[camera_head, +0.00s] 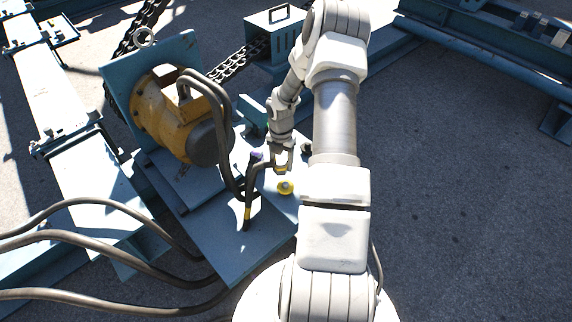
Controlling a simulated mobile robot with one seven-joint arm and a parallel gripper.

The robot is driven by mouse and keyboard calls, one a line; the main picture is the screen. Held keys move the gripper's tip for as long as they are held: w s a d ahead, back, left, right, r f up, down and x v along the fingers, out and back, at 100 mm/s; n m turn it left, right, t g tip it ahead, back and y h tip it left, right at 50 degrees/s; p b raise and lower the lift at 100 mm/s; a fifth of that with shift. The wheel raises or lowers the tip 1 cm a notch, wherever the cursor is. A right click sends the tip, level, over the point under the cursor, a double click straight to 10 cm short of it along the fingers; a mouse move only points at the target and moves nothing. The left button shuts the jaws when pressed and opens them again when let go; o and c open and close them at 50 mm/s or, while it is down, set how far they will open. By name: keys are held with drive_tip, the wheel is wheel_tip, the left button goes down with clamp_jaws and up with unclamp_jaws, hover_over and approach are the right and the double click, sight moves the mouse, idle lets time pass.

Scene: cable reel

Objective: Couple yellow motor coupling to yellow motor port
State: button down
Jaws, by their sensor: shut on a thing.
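My gripper (283,160) points down over the blue base plate, right of the orange motor. It is shut on a small dark and yellow piece, which appears to be the yellow motor coupling (281,169); the fingers partly hide it. A round yellow fitting with a darker centre, apparently the yellow motor port (285,187), sits on the plate just below the gripper in the picture. The coupling looks close to it but apart; the exact height gap cannot be told.
The orange motor (172,117) stands on the blue plate (235,255), with dark hoses (226,150) looping down. A purple-marked fitting (256,155) and a yellow-banded hose end (248,213) are left of the gripper. Loose cables (95,245) lie left. Open ground is at right.

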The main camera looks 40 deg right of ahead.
drive_tip(key=shift+s+d+f+n, duration=0.15)
drive_tip(key=shift+d+n, duration=0.15)
drive_tip(key=shift+d, duration=0.15)
drive_tip(key=shift+d+f+n, duration=0.15)
drive_tip(key=shift+d+n, duration=0.15)
drive_tip(key=shift+d, duration=0.1)
wheel_tip(320, 180, down, 7)
drive_tip(key=b, duration=0.6)
drive_tip(key=shift+f, duration=0.1)
drive_tip(key=shift+f+b, duration=0.5)
drive_tip(key=shift+f, duration=0.25)
drive_tip(key=shift+f, duration=0.45)
drive_tip(key=shift+c, duration=0.6)
unclamp_jaws()
wheel_tip(320, 180, up, 17)
drive_tip(key=p, duration=0.5)
drive_tip(key=shift+r, duration=0.2)
